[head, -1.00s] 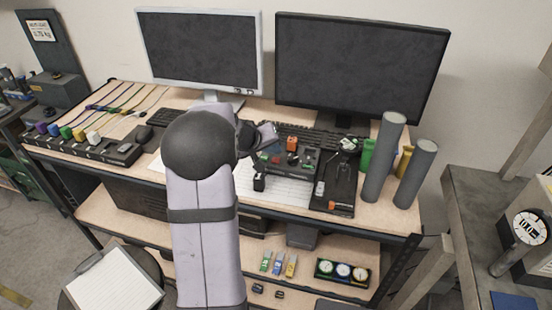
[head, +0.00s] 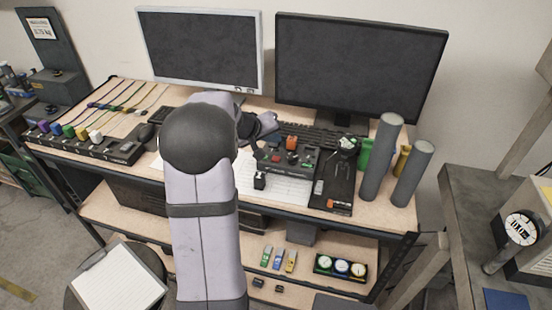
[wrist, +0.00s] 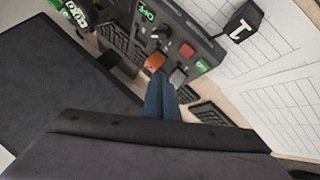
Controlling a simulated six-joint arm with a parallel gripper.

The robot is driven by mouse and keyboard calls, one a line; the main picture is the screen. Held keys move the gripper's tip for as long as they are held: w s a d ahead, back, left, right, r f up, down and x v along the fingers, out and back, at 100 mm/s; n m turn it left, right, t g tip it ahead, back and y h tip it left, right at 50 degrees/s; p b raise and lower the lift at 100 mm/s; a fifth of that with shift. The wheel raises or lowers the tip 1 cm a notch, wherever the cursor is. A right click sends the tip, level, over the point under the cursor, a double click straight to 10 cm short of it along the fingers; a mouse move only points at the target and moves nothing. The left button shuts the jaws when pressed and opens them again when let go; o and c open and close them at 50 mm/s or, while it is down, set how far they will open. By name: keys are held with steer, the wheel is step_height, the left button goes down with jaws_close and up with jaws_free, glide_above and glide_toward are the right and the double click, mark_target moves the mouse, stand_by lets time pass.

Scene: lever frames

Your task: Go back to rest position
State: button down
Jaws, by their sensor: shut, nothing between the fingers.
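My gripper shows in the wrist view with its narrow blue-grey fingers (wrist: 160,97) together and nothing between them. In that view the fingertips point at a dark control panel (wrist: 165,30) with an orange switch (wrist: 155,62), a grey-red button and green labels; I cannot tell the gap between them. In the head view my arm rises from the bottom centre and hides much of the desk's middle. The gripper end is at the right of my dark elbow joint, beside the control panel (head: 283,158), and its fingers are mostly hidden there.
Two monitors (head: 362,68) stand at the back, with a keyboard (head: 325,137) in front. Two tall grey cylinders (head: 381,158) stand at the desk's right. A power strip (head: 110,152) with coloured plugs lies at the left. A lower shelf (head: 335,252) holds gauges (head: 341,267).

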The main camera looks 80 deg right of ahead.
steer(key=w+a+f+n+t+y, duration=0.2)
steer(key=w+a+n, duration=0.1)
steer(key=w+a, duration=0.8)
steer(key=w+a+f+n+t+y, duration=0.1)
steer(key=w+a+f+n+y, duration=0.1)
steer(key=w+a, duration=0.9)
steer(key=s+a+f+n+y, duration=0.1)
steer(key=s+a+n, duration=0.1)
steer(key=a, duration=0.9)
steer(key=s+a+f+n+y, duration=0.1)
steer(key=s+a+n+y, duration=0.1)
steer(key=a, duration=1)
steer(key=s+a+f+n+y, duration=0.1)
steer(key=s+a+f+n, duration=0.1)
steer(key=a, duration=1)
steer(key=shift+s+n+y, duration=0.4)
steer(key=shift+s+n, duration=0.4)
steer(key=shift+s, duration=0.45)
